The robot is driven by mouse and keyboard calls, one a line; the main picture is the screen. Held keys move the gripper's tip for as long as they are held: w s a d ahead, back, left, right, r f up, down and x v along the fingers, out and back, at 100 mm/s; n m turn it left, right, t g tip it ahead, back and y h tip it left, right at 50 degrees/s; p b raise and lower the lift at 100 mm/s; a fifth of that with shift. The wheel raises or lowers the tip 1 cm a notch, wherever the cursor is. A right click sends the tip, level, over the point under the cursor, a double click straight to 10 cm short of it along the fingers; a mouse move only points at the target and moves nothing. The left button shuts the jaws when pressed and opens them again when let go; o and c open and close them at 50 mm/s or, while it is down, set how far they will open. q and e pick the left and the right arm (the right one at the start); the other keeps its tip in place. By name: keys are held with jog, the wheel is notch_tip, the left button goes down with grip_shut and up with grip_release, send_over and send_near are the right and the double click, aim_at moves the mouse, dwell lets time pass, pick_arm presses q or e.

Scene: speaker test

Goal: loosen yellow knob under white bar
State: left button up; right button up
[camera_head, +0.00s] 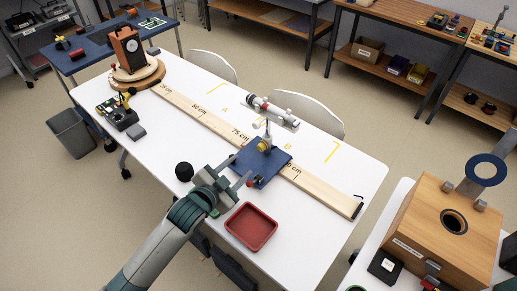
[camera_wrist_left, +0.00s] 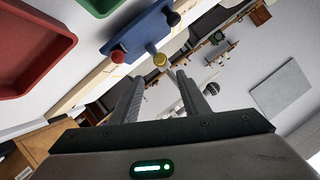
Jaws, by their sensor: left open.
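The yellow knob (camera_head: 262,146) sits low on a small stand on a blue plate (camera_head: 254,171). White bar-like parts (camera_head: 272,112) are above it, at the top of the stand. In the left wrist view the yellow knob (camera_wrist_left: 160,59) shows just beyond the fingertips, between a red knob (camera_wrist_left: 118,57) and a black knob (camera_wrist_left: 173,18). My left gripper (camera_head: 241,176) is open and empty, at the plate's near left edge. Its fingers also show spread in the left wrist view (camera_wrist_left: 160,80), apart from the yellow knob. My right gripper is not in view.
A wooden ruler board (camera_head: 204,119) runs along the white table under the plate. A red tray (camera_head: 251,227) lies close to my left gripper. A black ball (camera_head: 184,171) is left of it. A clock-like wooden device (camera_head: 126,46) stands at the far left.

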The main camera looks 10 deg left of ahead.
aim_at(260, 148)
pick_arm(q)
jog(key=p+x, duration=0.2)
jog(key=x, duration=1.2)
jog(key=shift+f, duration=0.1)
jog(key=c, duration=1.1)
